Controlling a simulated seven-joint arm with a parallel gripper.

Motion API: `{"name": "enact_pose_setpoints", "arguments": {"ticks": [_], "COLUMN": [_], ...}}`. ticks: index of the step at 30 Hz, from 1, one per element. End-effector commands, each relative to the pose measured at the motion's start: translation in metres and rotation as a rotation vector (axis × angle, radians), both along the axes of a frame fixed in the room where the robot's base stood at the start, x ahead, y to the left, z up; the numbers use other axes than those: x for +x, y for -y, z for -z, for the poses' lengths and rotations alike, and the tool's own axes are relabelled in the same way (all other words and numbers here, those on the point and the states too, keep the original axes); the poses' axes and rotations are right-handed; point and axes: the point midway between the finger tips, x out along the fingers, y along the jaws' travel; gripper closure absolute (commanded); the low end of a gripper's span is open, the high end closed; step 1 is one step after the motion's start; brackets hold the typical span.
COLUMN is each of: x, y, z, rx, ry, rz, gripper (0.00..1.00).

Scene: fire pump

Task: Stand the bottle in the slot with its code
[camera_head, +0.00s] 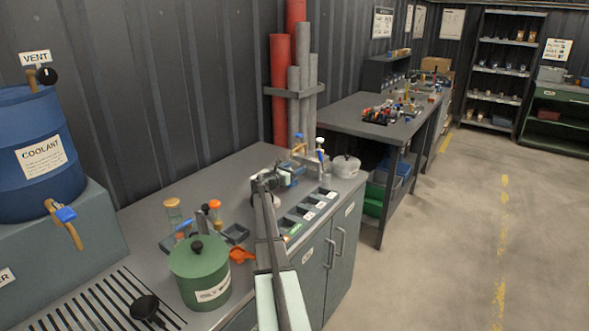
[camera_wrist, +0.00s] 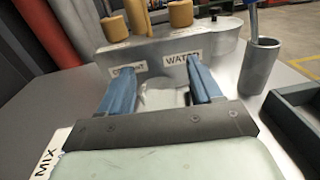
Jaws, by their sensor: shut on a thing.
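My gripper (camera_head: 291,171) hangs over the far part of the workbench. In the wrist view its two blue fingers (camera_wrist: 160,88) are on either side of a pale, translucent thing (camera_wrist: 160,97), which looks like the bottle. Its code does not show, and the arm hides most of it in the head view. A row of dark slots (camera_head: 306,213) with small white labels runs along the bench's front edge, right of my arm. The label codes are too small to read. The slot nearest the camera has a green label (camera_head: 295,229).
A metal block with a WATER label (camera_wrist: 182,58) and tan knobs (camera_wrist: 181,13) stands just beyond the fingers. A grey cup (camera_wrist: 260,66) holding a blue-handled thing is to its right.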

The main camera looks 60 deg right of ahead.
Motion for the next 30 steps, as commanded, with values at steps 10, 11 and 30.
{"name": "enact_pose_setpoints", "arguments": {"ticks": [10, 11, 30], "x": [-0.01, -0.011, -0.022], "y": [-0.033, -0.035, -0.077], "z": [0.0, 0.0, 0.0], "rx": [0.0, 0.0, 0.0], "ry": [0.0, 0.0, 0.0], "rz": [0.0, 0.0, 0.001], "gripper": [0.82, 0.82, 0.82]}}
